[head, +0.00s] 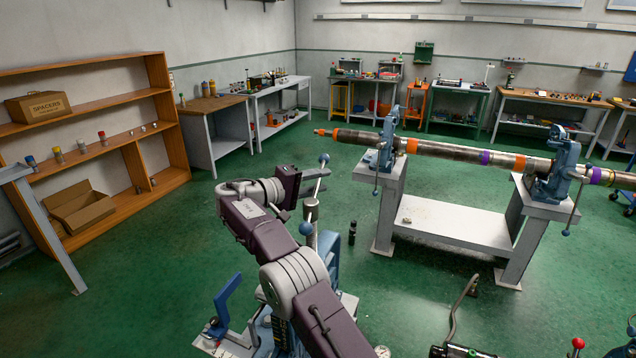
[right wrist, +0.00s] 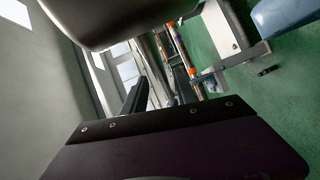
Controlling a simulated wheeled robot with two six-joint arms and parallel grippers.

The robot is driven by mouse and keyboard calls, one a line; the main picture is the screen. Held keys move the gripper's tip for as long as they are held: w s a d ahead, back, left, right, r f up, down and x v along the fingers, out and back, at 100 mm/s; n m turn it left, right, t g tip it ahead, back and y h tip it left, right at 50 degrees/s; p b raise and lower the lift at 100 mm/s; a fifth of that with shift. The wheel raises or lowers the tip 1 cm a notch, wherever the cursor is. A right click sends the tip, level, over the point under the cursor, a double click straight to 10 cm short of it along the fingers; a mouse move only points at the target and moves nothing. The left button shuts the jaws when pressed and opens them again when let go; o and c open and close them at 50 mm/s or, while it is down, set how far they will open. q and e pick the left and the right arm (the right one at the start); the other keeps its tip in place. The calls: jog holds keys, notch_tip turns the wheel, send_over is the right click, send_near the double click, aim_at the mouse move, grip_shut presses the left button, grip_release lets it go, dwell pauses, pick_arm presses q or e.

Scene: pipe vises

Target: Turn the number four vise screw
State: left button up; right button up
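A blue-grey vise (head: 332,250) stands in the foreground of the head view, partly hidden behind my right arm. Its grey upright screw (head: 311,215) rises to a slanted handle with a blue ball end (head: 324,158). My right gripper (head: 312,183) is at the height of that handle, just above the screw. I cannot tell whether it touches the handle or how far its fingers are apart. Two more blue vises, left (head: 384,148) and right (head: 556,172), hold a long pipe (head: 455,151) behind. No vise number is readable. My left gripper is out of view.
A white bench (head: 456,218) carries the two rear vises. A small black cylinder (head: 352,232) stands on the green floor. A blue lever (head: 228,298) rises at lower left, and a hose (head: 462,300) curves at lower right. Wooden shelves (head: 98,118) stand at left.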

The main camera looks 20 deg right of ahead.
jog(key=shift+f, duration=0.1)
jog(key=shift+a, duration=0.35)
jog(key=p+v, duration=0.1)
jog(key=v, duration=0.7)
jog(key=shift+s+a, duration=0.2)
